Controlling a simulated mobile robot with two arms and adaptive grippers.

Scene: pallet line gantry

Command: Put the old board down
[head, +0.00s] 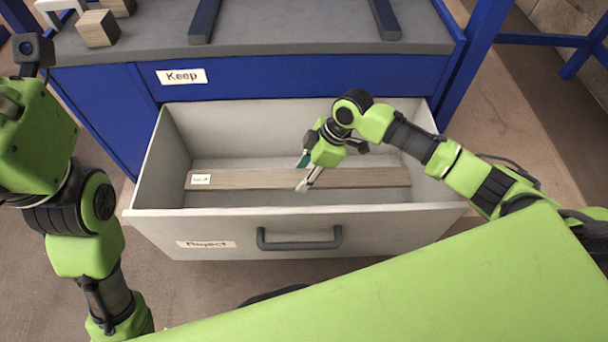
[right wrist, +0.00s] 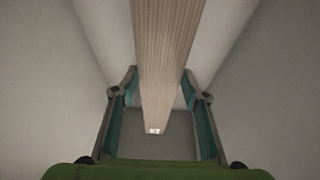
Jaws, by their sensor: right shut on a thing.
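The old board (head: 250,180) is a long, grey-brown wooden plank with a small white label near its left end. It lies lengthwise in the open drawer marked Reject (head: 380,222), low near the drawer floor; I cannot tell if it rests fully on it. My right gripper (head: 304,173) reaches down into the drawer and is shut on the board near its middle. In the right wrist view the board (right wrist: 162,60) runs between the teal-padded fingers (right wrist: 160,84). My left arm stands at the left edge; its gripper fingers are not in view.
The drawer's pale walls surround the board, and its front has a dark handle (head: 300,244). Above is a blue bench (head: 300,78) with a Keep label (head: 181,76) and a grey top. Wooden blocks (head: 97,28) sit at its back left. The drawer holds nothing else visible.

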